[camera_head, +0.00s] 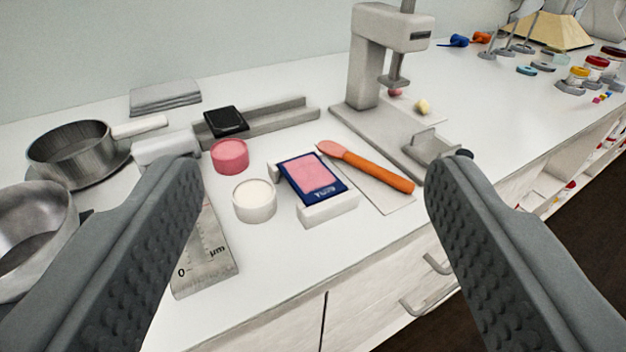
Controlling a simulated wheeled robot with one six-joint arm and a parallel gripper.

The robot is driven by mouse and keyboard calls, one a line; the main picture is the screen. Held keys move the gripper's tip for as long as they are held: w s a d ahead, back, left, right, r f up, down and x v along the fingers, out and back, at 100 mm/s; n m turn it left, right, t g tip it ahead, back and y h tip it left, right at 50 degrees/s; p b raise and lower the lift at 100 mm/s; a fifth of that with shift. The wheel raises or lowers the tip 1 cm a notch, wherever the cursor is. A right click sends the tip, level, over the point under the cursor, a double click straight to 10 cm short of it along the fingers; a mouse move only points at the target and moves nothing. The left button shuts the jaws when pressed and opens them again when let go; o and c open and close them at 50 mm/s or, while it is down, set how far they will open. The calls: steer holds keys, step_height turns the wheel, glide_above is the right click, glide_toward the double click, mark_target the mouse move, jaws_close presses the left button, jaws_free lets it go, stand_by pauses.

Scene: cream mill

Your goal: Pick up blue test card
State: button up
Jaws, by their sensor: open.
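The blue test card (334,204) lies on a small white stand (330,209) near the middle of the counter. It has a blue border, a pink square in its middle and small white print at its near edge. My gripper (312,172) is open and empty. Its two dark grey fingers frame the view at left and right, with the card between them in the picture but farther away. Nothing hides the card's top.
A white jar (254,201) and a pink jar (230,156) stand left of the card. An orange-handled spatula (370,168) lies close on its right. A press (375,60) stands behind. A ruled metal gauge (205,255) and metal pans (70,150) are at left.

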steer(key=w+r+n+g, duration=0.1)
steer(key=w+n+g, duration=0.1)
steer(key=w+g, duration=0.75)
steer(key=n+g, duration=0.4)
steer(key=g, duration=0.3)
glide_above(311, 174)
steer(key=f, duration=1.2)
steer(key=shift+w+f, duration=0.2)
steer(key=shift+f, duration=0.05)
steer(key=shift+s+f, duration=0.15)
steer(key=shift+f, duration=1.2)
steer(key=shift+s+f, duration=0.1)
steer(key=shift+f, duration=1.25)
steer(key=c, duration=0.7)
